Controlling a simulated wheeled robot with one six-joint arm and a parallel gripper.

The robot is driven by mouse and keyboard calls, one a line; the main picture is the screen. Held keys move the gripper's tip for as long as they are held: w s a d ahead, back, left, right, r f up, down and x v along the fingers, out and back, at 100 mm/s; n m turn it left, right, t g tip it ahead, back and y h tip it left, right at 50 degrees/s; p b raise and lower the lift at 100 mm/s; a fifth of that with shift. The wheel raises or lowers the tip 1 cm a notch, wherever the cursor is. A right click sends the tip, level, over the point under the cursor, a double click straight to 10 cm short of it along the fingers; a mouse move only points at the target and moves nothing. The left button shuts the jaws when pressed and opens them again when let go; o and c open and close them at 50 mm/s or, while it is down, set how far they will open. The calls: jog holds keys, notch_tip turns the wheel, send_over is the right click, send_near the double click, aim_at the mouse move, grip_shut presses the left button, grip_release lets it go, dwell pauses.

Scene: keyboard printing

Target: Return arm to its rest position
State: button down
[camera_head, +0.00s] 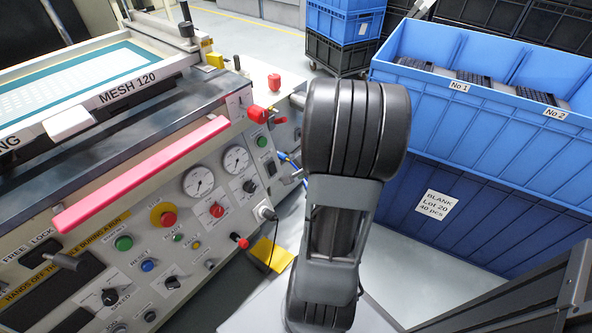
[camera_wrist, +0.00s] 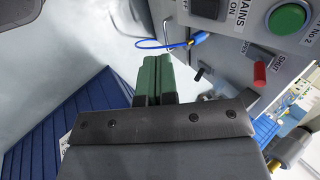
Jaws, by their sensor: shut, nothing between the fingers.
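My gripper (camera_wrist: 155,78) shows in the wrist view as two green fingers side by side, shut with nothing between them. Beyond it is pale floor, with the grey side of the machine at the upper right. In the head view my arm stands folded in the middle, between the printing machine (camera_head: 120,235) on the left and the blue crates on the right. My gripper is hidden in the head view. No object is held.
The machine's panel carries knobs, gauges and a red bar (camera_head: 145,172). An upper blue crate (camera_head: 470,110) holds dark keyboards. A lower blue crate (camera_head: 400,205) is labelled BLANK. A blue cable (camera_wrist: 180,43) and red-handled lever (camera_wrist: 260,71) are near my gripper in the wrist view.

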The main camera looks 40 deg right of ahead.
jog(key=shift+s+r, duration=0.15)
dwell(0.5)
jog(key=s+a+r+n+g+p, duration=0.1)
jog(key=a+r+n+p, duration=0.4)
jog(key=r+p, duration=0.5)
jog(key=s+a+r+n+g+p, duration=0.1)
jog(key=a+r+n+p, duration=0.5)
jog(key=r, duration=1.1)
jog(key=s+a+r+n+p, duration=0.2)
jog(key=a+r+n+p, duration=0.3)
jog(key=a+r+p, duration=0.6)
notch_tip(320, 180, up, 3)
jog(key=p, duration=0.2)
jog(key=shift+a+r+g+h+p, duration=0.2)
jog(key=shift+g+h+p, duration=0.1)
jog(key=shift+g, duration=0.1)
